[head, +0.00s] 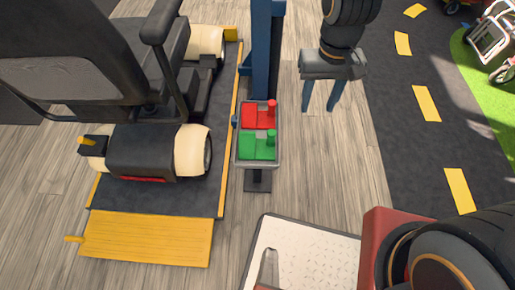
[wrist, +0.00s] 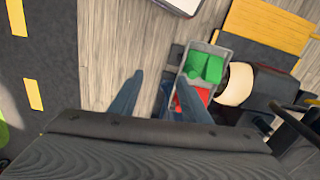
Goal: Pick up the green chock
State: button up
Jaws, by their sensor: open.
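Two green chocks lie in the near half of a small grey tray (head: 237,159) on a stand, one green chock (head: 248,146) on the left and another green chock (head: 265,151) with an upright knob on the right. Red chocks (head: 251,113) fill the far half. In the wrist view the green chocks (wrist: 205,67) show at one end of the tray, partly beyond a finger. My gripper (head: 321,108) is open and empty, fingers pointing down, to the right of the tray. In the wrist view my gripper (wrist: 158,95) has its fingers apart, one overlapping the tray's side.
A mobility scooter (head: 155,150) stands on a dark platform with a yellow ramp (head: 150,238) left of the tray. A blue post (head: 264,50) rises just behind the tray. Wooden floor is clear to the right, before a dark lane with yellow dashes (head: 427,103).

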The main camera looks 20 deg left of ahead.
jog(key=n+b, duration=0.2)
jog(key=b, duration=0.3)
send_near(272, 132)
notch_tip(272, 132, down, 5)
jog(key=shift+s+d+f, duration=0.1)
jog(key=shift+d, duration=0.05)
jog(key=shift+a+f+b, duration=0.2)
jog(key=shift+f+b, duration=0.85)
jog(key=shift+f, duration=1.95)
grip_shut()
